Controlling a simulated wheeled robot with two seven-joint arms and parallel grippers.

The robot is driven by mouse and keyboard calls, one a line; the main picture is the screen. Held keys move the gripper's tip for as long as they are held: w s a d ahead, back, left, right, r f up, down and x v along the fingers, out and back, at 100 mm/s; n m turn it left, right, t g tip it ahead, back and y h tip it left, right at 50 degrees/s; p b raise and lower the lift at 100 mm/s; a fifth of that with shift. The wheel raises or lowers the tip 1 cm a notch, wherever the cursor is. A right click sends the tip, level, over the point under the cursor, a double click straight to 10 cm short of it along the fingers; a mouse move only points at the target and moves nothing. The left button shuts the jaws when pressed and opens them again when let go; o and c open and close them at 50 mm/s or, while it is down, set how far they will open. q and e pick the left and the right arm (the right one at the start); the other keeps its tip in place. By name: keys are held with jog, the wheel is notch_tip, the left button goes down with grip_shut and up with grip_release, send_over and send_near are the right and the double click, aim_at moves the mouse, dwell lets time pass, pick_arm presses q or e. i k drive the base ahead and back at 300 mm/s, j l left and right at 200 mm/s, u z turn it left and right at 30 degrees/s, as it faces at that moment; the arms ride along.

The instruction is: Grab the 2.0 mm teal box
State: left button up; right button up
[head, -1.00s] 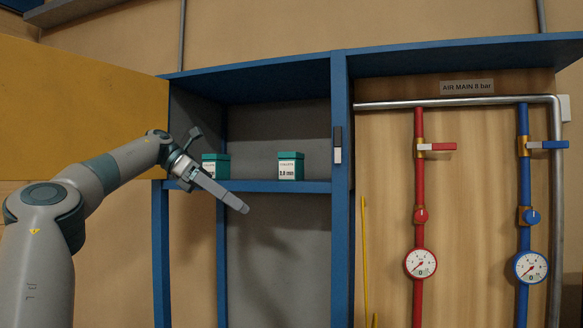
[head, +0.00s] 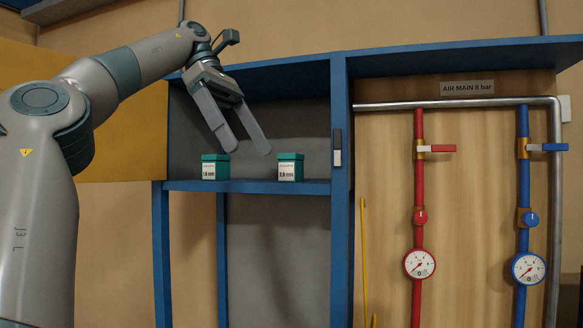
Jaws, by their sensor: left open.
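Two teal boxes with white labels stand upright on the blue cabinet's shelf. The right one (head: 290,168) has a label that seems to read 2.0 mm, though the print is small. The left one (head: 215,168) has a label that seems to read 1.0 mm. My left gripper (head: 249,149) is open and empty. Its fingers point down and to the right, and in the picture their tips lie between the two boxes, a little above them. No contact with either box shows. My right gripper is out of view.
The blue shelf (head: 253,187) has a bare gap between the boxes. A blue post (head: 341,230) with a dark and white latch (head: 337,148) stands right of them. The yellow door (head: 125,135) is open at left. Red (head: 419,190) and blue (head: 522,190) pipes stand further right.

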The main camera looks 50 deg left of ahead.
aim_at(290, 166)
jog(key=i+j, duration=0.2)
jog(key=j, duration=0.15)
jog(key=i+j, duration=0.15)
jog(key=j, duration=0.2)
jog(key=i+j, duration=0.2)
jog(key=j, duration=0.15)
jog(key=i+j, duration=0.2)
jog(key=j, duration=0.15)
jog(key=i+j, duration=0.15)
jog(key=j, duration=0.2)
